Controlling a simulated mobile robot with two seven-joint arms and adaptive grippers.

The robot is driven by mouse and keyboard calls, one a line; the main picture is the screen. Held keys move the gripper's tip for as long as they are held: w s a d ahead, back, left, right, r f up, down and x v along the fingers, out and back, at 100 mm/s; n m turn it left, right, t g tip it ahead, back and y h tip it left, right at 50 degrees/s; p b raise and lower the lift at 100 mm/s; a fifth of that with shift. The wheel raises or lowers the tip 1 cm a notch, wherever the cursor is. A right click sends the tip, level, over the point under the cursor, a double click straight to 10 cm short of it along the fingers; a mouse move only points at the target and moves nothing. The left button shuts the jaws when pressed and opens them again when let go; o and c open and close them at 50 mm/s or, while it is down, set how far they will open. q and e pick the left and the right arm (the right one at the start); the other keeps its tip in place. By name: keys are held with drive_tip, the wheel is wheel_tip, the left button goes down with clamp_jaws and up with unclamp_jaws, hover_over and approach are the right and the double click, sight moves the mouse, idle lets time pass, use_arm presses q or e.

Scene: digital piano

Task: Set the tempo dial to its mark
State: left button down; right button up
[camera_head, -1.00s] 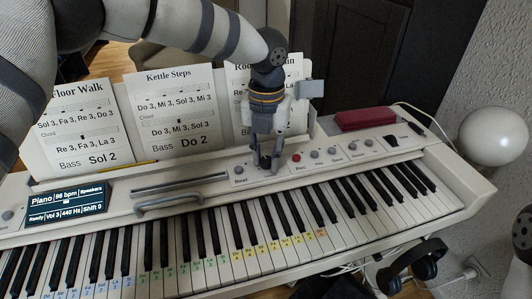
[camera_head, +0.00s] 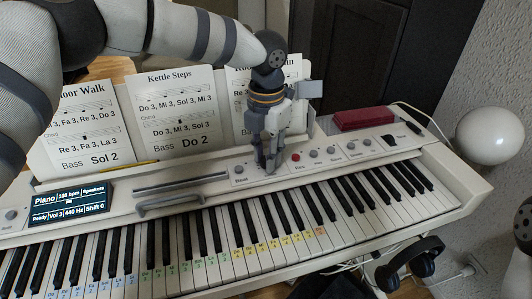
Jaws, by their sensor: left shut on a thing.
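The tempo dial is hidden between the fingertips of my left gripper (camera_head: 268,168), which points down at the control strip of the digital piano (camera_head: 440,175). The gripper is shut on the dial, between a grey knob (camera_head: 239,169) and a red button (camera_head: 295,157). The dial's mark and pointer cannot be seen. The piano's display (camera_head: 70,203) shows a bpm figure that looks like 108, in small, blurred print. My right gripper is not in view.
Several small knobs continue right of the red button. Song sheets (camera_head: 178,110) stand behind the gripper. A grey handle-like bar (camera_head: 170,202) lies left. A red case (camera_head: 364,118) sits on the piano's top right, headphones (camera_head: 410,262) hang at the front right, and a white globe (camera_head: 490,135) stands beyond.

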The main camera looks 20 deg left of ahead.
use_arm(q)
drive_tip(key=c, duration=1.3)
unclamp_jaws()
drive_tip(key=shift+c, duration=0.2)
